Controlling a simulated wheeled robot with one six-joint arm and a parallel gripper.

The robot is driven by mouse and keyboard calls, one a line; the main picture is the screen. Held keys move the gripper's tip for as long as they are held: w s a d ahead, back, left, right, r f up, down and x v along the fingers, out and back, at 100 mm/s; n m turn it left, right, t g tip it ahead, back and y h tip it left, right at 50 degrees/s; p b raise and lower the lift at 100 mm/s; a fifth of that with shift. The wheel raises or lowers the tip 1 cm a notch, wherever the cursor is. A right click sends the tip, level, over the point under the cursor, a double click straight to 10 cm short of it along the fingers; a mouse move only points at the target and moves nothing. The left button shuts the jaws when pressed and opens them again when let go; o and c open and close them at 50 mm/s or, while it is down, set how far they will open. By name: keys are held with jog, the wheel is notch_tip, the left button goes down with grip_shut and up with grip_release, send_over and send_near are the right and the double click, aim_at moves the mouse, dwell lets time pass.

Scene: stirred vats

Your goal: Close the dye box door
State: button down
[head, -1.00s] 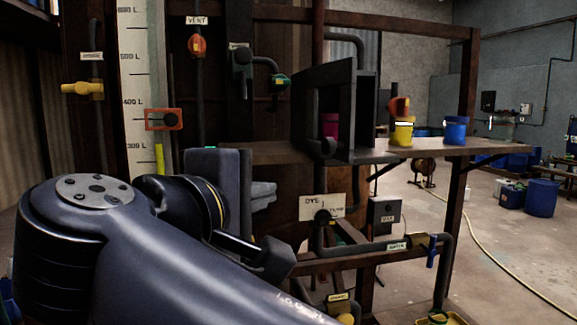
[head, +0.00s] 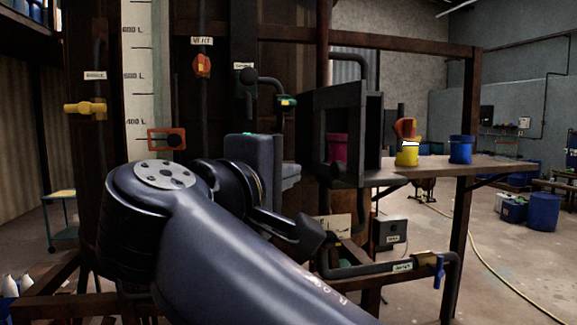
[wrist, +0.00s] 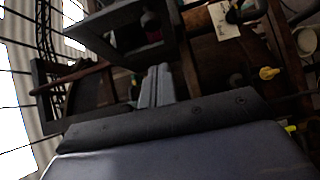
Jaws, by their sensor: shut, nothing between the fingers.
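The dye box (head: 373,130) is a dark, square-edged box at the near end of the shelf. A magenta tub (head: 337,147) shows through its opening, so the box stands open. I cannot pick out the door panel for certain from the dark frame. In the wrist view the box (wrist: 120,15) is tilted at the top, with part of the magenta tub (wrist: 150,27) inside. My gripper (head: 292,177) is left of the box and a little lower in the head view. Its fingers (wrist: 157,75) are together and empty, pointing towards the box area in the wrist view.
The shelf (head: 430,169) carries a yellow tub (head: 407,155) with an orange item above it, and a blue tub (head: 460,150). Pipes with a blue-handled valve (head: 439,270) run below. A red-framed gauge marker (head: 166,139) is left. Open floor lies right.

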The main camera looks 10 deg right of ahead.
jog(key=shift+w+d+f+p, duration=0.1)
jog(key=shift+w+d+p, duration=0.2)
jog(key=shift+d, duration=0.6)
jog(key=shift+w+d+r+p, duration=0.1)
jog(key=shift+w+d+p, duration=0.2)
jog(key=shift+d, duration=0.6)
jog(key=shift+w+d+f+p, duration=0.15)
jog(key=shift+w+d, duration=0.2)
jog(key=shift+d, duration=0.55)
